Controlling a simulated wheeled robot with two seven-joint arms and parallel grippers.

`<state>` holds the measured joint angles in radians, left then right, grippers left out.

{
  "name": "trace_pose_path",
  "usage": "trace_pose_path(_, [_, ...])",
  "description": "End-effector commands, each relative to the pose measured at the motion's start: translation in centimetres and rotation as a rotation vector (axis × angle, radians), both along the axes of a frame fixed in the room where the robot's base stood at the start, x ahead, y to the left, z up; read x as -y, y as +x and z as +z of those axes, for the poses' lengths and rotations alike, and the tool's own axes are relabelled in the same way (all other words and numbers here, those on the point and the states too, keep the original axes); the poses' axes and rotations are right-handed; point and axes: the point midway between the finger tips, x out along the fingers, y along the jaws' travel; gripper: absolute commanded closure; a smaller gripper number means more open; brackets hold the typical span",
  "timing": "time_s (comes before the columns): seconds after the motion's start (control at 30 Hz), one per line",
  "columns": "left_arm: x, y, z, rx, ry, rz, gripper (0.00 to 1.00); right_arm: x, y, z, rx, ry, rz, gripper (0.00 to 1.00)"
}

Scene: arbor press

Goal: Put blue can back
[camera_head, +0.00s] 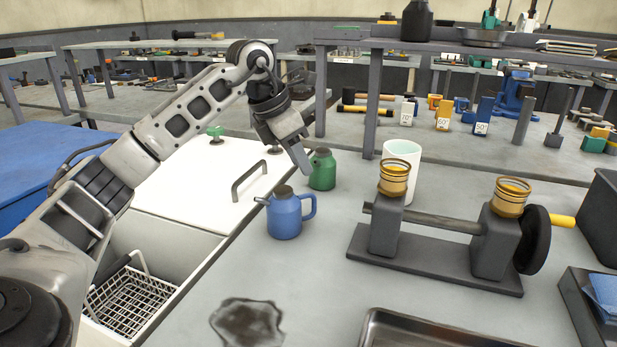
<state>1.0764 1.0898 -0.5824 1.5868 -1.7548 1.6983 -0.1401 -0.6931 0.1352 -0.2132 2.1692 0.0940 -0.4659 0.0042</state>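The blue can (284,217), with a dark cap, a spout on the left and a handle on the right, stands upright on the grey bench (330,270). A green can (322,171) of similar shape stands just behind it and to the right. My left gripper (303,168) points down above and behind the blue can, close to the left side of the green can. Its fingers overlap from this side, so the gap between them is hidden. No can is seen held. My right gripper is not in view.
A white lid with a dark handle (249,181) lies left of the cans, beside a wire basket (128,302). A dark stain (247,322) marks the bench in front. A shaft stand with brass rings (435,265) and a white cup (401,157) stand to the right.

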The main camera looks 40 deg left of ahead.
Motion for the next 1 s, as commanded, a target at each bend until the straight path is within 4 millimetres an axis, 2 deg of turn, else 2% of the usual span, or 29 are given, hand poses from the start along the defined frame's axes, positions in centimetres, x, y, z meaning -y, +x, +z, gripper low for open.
trace_pose_path(0.1, [-0.4, -0.7, 1.9, 0.003, -0.001, 0.000, 0.69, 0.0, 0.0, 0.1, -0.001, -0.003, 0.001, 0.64])
trace_pose_path(0.27, [-0.6, -1.1, 3.0, 0.001, 0.000, 0.000, 0.69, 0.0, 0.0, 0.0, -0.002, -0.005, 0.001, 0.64])
trace_pose_path(1.0, [-0.6, -1.2, 3.1, -0.001, 0.000, 0.000, 0.69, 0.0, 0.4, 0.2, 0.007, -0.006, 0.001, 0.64])
